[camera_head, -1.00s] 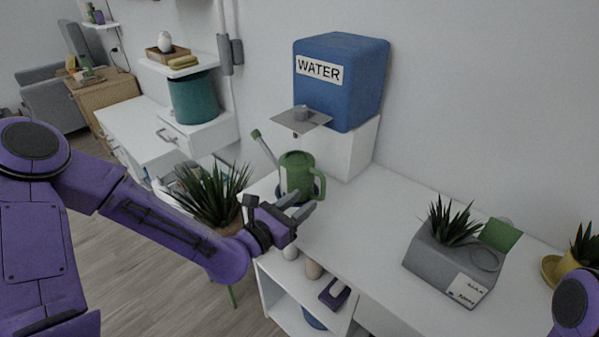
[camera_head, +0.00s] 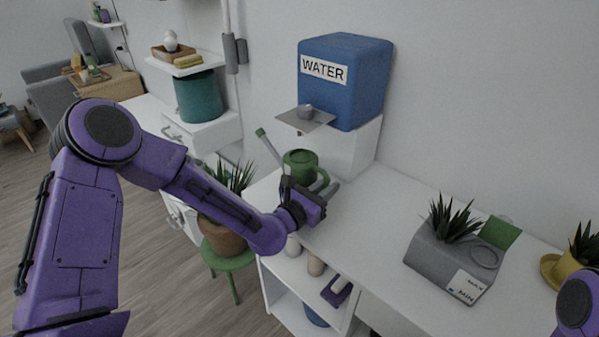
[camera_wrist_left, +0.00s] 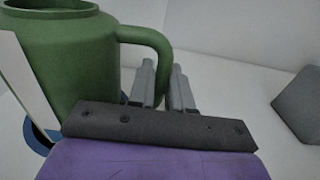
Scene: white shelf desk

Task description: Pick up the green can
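The green can (camera_head: 299,163) is a watering can with a long spout to the left and a loop handle on the right. It stands upright at the left end of the white desk, and its lower part is hidden behind my left gripper in the head view. My left gripper (camera_head: 328,187) is at the can's handle side. In the left wrist view, the can (camera_wrist_left: 72,60) fills the left part. The gripper's two fingers (camera_wrist_left: 163,88) are apart, close to the handle's lower part; contact is unclear. My right gripper is out of view.
A blue water container (camera_head: 345,85) stands on a white block (camera_head: 350,150) behind the can. A potted plant (camera_head: 222,235) on a green stool is below the left arm. A grey planter (camera_head: 440,265) sits further right. The desk's middle (camera_head: 365,220) is clear.

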